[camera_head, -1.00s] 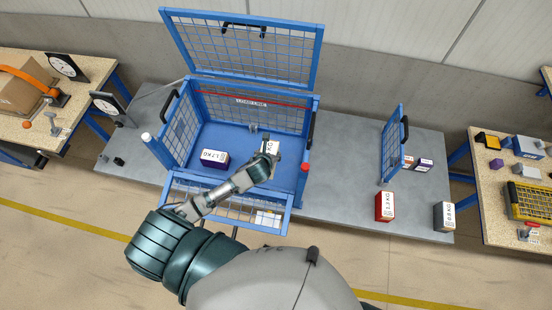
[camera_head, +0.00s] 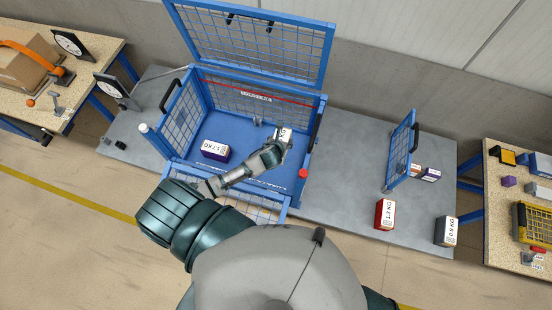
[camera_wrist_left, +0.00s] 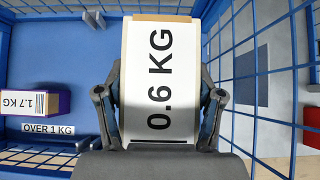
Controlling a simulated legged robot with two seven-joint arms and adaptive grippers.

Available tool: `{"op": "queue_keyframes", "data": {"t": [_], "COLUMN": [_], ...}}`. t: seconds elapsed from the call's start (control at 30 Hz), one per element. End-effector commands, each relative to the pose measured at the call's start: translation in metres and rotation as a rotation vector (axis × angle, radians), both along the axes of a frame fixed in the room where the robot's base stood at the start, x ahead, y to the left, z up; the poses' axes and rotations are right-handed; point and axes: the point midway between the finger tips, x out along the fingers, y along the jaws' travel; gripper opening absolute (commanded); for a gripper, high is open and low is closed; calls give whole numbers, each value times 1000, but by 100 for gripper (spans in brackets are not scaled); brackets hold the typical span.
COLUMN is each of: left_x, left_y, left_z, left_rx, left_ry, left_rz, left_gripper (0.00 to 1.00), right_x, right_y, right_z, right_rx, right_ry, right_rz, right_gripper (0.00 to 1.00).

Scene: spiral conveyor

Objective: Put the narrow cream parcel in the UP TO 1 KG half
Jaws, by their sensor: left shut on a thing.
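The narrow cream parcel (camera_head: 284,134), labelled 0.6 KG, is held in my left gripper (camera_head: 279,148) over the right part of the blue mesh cage (camera_head: 232,128). In the left wrist view the parcel (camera_wrist_left: 160,75) fills the middle, with a finger shut on each side. A purple parcel (camera_head: 215,151) labelled 1.7 KG stands in the left half, and shows in the wrist view (camera_wrist_left: 35,101) beside an OVER 1 KG sign (camera_wrist_left: 48,128). I cannot read an UP TO 1 KG sign. My right gripper is out of view.
The cage's mesh lid (camera_head: 255,45) is raised, and its front panel (camera_head: 250,207) is folded down. To the right, a red 1.3 KG parcel (camera_head: 384,215) and a dark 0.8 KG parcel (camera_head: 446,231) stand on the grey table (camera_head: 345,190). A blue mesh panel (camera_head: 401,150) stands upright there.

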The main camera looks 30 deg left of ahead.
Motion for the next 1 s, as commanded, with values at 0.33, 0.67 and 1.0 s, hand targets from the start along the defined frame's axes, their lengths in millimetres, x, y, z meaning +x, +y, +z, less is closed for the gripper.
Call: {"op": "queue_keyframes", "data": {"t": [0.33, 0.67, 1.0], "left_x": [3, 2, 3], "left_y": [1, 1, 0], "left_z": [-68, -108, -152], "left_rx": [-3, -4, -2], "left_ry": [-1, 1, 0], "left_rz": [1, 2, 1], "left_gripper": [0, 0, 0], "right_x": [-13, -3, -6], "right_y": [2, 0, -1], "right_z": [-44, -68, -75], "right_rx": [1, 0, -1], "right_ry": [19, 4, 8], "right_rz": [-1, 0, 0], "right_gripper": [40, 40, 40]}}
